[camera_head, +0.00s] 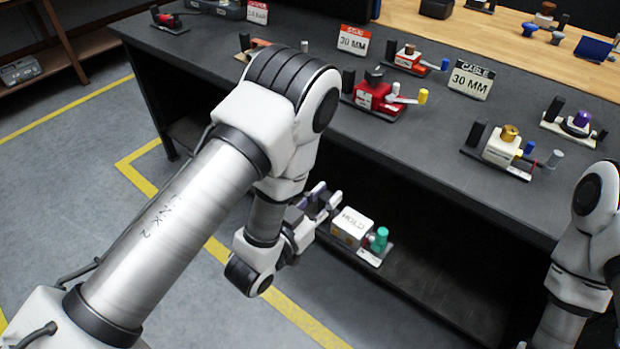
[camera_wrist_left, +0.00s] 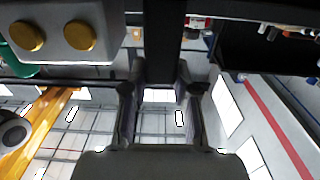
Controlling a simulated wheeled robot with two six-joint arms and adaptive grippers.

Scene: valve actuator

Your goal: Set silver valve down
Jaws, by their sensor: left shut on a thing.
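The silver valve (camera_head: 352,228) is a pale box with a label on top, gold round parts on its side and a teal knob at its right, on a dark base plate. It appears level, low at the bench front by the lower shelf. My left gripper (camera_head: 328,200) is at its left end, shut on it. In the left wrist view the valve's box with two gold discs (camera_wrist_left: 65,32) fills the upper left. A dark upright part runs between the fingers (camera_wrist_left: 160,95). I cannot tell whether the base touches the shelf. My right gripper is out of view.
The lower shelf (camera_head: 430,285) is dark and bare to the right of the valve. The bench top (camera_head: 440,125) above carries a red valve (camera_head: 375,97), a white valve with a gold knob (camera_head: 500,148) and 30 MM signs (camera_head: 471,80). My right arm stands at the right edge.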

